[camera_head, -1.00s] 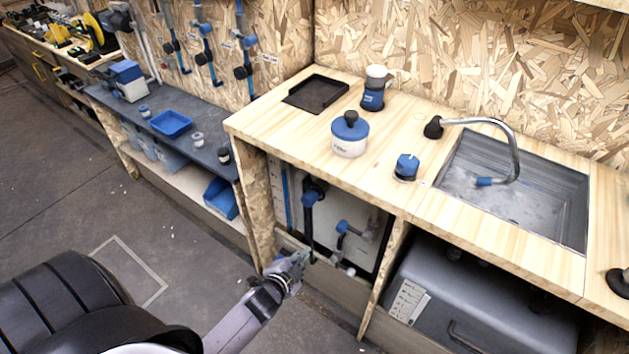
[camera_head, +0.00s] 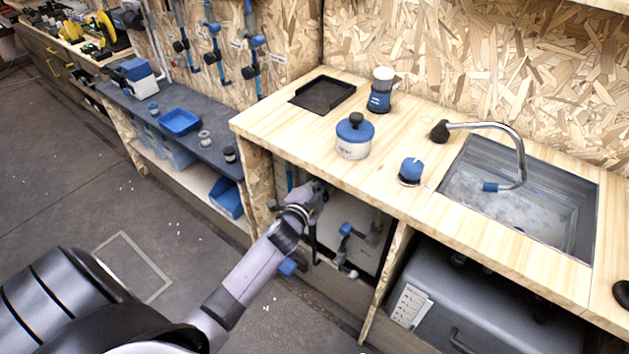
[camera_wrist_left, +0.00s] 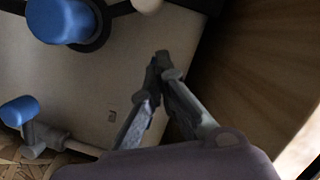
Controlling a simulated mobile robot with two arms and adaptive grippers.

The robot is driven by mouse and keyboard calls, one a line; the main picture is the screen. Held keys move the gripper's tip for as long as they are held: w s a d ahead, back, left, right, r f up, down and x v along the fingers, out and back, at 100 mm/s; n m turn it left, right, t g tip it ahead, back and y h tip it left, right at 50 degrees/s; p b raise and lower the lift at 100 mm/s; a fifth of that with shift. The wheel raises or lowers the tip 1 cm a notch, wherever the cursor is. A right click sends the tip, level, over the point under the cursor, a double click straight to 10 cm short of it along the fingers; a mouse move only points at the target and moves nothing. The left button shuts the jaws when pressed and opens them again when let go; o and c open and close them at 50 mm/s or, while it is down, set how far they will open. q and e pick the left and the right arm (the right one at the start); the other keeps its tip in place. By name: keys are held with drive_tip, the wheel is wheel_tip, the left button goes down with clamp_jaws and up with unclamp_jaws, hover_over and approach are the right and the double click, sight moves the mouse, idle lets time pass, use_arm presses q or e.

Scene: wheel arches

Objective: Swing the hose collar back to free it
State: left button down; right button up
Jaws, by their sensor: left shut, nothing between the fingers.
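My left gripper (camera_head: 320,187) is in the open bay under the counter, near its top edge. In the left wrist view its fingers (camera_wrist_left: 160,62) are shut with nothing between them, in front of a pale back panel (camera_wrist_left: 120,75). A round blue fitting with a dark ring (camera_wrist_left: 62,20) is at that view's upper left, apart from the fingers. I cannot tell whether it is the hose collar. My gripper and forearm hide the upper pipework and most of the dark hose in the head view.
A wooden upright (camera_head: 385,285) bounds the bay on the right, beside a grey tank (camera_head: 475,300). The counter (camera_head: 290,125) overhangs the bay. On it stand a blue-lidded pot (camera_head: 354,140) and a blue knob (camera_head: 411,170). Open floor lies left.

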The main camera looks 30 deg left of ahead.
use_arm(q)
drive_tip(key=shift+a+f, duration=0.4)
drive_tip(key=shift+a, duration=0.25)
drive_tip(key=shift+a+f, duration=0.35)
drive_tip(key=shift+a, duration=0.25)
drive_tip(key=shift+a+r, duration=0.1)
drive_tip(key=shift+a+n+p, duration=0.15)
drive_tip(key=shift+n+p, duration=0.15)
drive_tip(key=shift+p, duration=0.1)
